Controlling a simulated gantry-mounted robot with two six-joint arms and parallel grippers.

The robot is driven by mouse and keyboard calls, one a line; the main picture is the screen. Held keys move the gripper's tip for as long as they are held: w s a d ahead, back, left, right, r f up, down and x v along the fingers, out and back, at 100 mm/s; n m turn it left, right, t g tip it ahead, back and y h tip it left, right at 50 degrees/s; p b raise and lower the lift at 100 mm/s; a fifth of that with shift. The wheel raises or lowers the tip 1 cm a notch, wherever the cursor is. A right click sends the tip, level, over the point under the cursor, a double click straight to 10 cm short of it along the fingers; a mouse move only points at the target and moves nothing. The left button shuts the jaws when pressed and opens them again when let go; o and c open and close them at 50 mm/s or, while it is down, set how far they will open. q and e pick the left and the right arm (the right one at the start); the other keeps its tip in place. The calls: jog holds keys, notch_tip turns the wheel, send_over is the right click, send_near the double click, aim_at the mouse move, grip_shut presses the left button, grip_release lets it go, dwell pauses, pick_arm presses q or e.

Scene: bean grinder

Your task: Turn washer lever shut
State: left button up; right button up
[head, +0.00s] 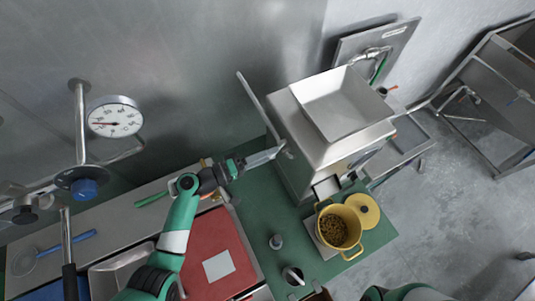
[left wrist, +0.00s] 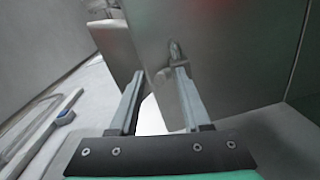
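A steel machine with a square hopper (head: 335,105) stands right of centre in the head view. A long grey bar, which looks like a lever (head: 258,103), slants down along its left side; I cannot tell for sure that it is the washer lever. My left gripper (head: 276,152) is at the machine's left side, by the bar's lower end. In the left wrist view its two fingers (left wrist: 160,73) are apart, with nothing visibly held. A small metal fitting (left wrist: 175,52) on the machine's wall is just beyond the right fingertip; contact is unclear. My right gripper is out of view.
A yellow pot (head: 352,213) of beans stands below the machine's front, its yellow lid (head: 363,210) beside it. A red board (head: 190,262) lies on the counter, lower left. A pressure gauge (head: 115,117) is on the left wall. A sink frame stands at far right.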

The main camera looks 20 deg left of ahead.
pick_arm(q)
notch_tip(320, 180, up, 4)
jog(key=p, duration=0.4)
jog(key=s+d+r+p, duration=0.3)
jog(key=s+r+p, duration=0.6)
jog(key=s, duration=0.4)
jog(key=shift+s, duration=0.35)
jog(key=shift+d, duration=0.1)
jog(key=shift+c, duration=0.3)
